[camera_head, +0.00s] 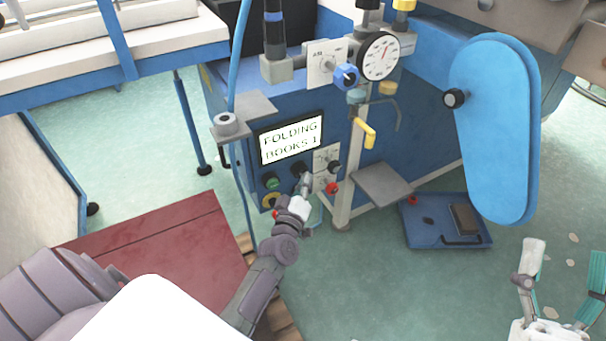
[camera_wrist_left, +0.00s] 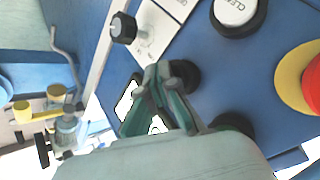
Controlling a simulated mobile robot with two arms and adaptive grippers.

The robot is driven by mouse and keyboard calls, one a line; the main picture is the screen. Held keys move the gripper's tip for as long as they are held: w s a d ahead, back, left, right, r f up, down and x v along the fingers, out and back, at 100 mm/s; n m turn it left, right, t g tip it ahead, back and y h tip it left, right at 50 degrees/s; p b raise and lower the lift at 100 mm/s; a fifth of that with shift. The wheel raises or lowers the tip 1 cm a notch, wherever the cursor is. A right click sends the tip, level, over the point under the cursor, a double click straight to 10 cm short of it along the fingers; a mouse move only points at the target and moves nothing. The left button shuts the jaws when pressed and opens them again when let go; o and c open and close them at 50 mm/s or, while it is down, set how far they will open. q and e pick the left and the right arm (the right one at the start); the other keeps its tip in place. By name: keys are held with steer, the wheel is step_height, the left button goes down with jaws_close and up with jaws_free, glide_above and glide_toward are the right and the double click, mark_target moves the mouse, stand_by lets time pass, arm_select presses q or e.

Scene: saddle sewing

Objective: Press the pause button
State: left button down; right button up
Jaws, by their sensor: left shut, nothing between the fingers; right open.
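I cannot read a pause label on any button. My left gripper (camera_head: 305,178) is shut and empty at the panel, near a dark round button (camera_head: 298,166). In the left wrist view its fingertips (camera_wrist_left: 165,72) are beside a dark round button (camera_wrist_left: 187,76), partly hidden by the fingers; I cannot tell if they touch. Another dark button (camera_wrist_left: 232,122) is lower right of it. My right gripper (camera_head: 567,252) is open and empty at the lower right, far from the panel.
A white button marked "CLEAR" (camera_wrist_left: 236,14) and a red-and-yellow button (camera_wrist_left: 290,78) are close by. A black knob (camera_wrist_left: 123,28) stands out from a white plate. A yellow-handled valve (camera_head: 365,133) and a grey shelf (camera_head: 383,184) are right of the panel. A blue tray (camera_head: 420,238) lies on the floor.

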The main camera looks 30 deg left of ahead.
arm_select(q)
steer(key=shift+w+a, duration=0.15)
steer(key=shift+a, duration=0.05)
arm_select(e)
steer(key=shift+r, duration=0.25)
arm_select(q)
steer(key=shift+s+d+p, duration=0.45)
steer(key=shift+s+d, duration=0.1)
steer(key=shift+d, duration=0.3)
arm_select(e)
steer(key=shift+w+a+f+g+h, duration=0.1)
steer(key=shift+w+f+g+h, duration=0.05)
steer(key=shift+w+f+g, duration=0.55)
steer(key=shift+w+f+g+h, duration=0.15)
steer(key=shift+w+f+g, duration=0.2)
steer(key=shift+f, duration=0.5)
